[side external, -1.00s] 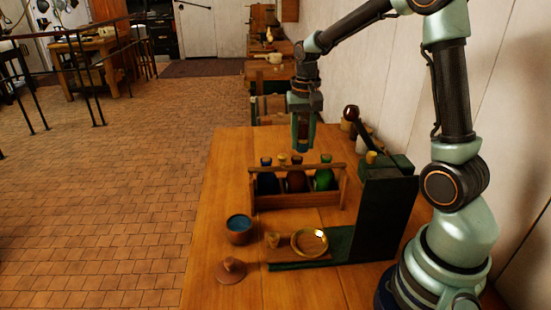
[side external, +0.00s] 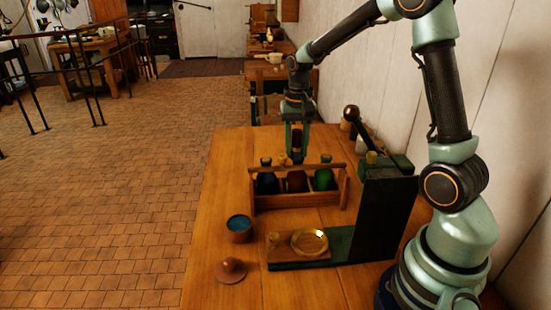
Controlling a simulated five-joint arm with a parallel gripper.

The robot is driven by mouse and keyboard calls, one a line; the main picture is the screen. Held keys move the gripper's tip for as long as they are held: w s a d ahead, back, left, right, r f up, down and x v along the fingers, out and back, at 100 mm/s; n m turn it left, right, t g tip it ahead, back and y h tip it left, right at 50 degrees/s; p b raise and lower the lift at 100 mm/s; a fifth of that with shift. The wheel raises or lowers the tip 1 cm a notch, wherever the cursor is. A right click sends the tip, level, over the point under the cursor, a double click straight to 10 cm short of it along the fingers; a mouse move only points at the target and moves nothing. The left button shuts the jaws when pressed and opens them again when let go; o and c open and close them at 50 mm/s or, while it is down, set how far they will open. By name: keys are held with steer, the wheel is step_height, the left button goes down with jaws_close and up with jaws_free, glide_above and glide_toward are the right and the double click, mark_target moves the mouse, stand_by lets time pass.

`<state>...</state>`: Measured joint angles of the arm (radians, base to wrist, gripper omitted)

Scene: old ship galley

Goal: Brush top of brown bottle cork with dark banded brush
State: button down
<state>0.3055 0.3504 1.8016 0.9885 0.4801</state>
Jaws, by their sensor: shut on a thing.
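A wooden carrier (side external: 298,201) with a long handle bar stands on the table and holds a blue bottle (side external: 267,183) at left, a brown bottle (side external: 296,182) in the middle and a green bottle (side external: 323,180) at right. My gripper (side external: 297,146) points down above the middle of the carrier. It is shut on a small dark thing, seemingly the brush (side external: 297,157), mostly hidden between the fingers. Its lower end is at the top of the brown bottle. I cannot tell whether it touches the cork, which is hidden or too small to make out.
A brown pot with blue contents (side external: 239,228) and a brown lid (side external: 231,270) are at the front left of the table (side external: 205,240). A brass dish (side external: 309,241) lies on a low board. A dark upright panel (side external: 384,215) and a ball-topped lever (side external: 351,113) stand at right.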

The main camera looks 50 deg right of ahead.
steer(key=shift+s+d+f, duration=0.1)
steer(key=shift+s+d, duration=0.45)
steer(key=shift+s, duration=0.05)
steer(key=shift+w+a, duration=0.75)
steer(key=shift+w, duration=0.05)
steer(key=shift+s+d, duration=0.7)
steer(key=shift+w+a, duration=0.65)
steer(key=shift+s+d+r, duration=0.2)
steer(key=shift+s+d, duration=0.5)
steer(key=shift+r, duration=4)
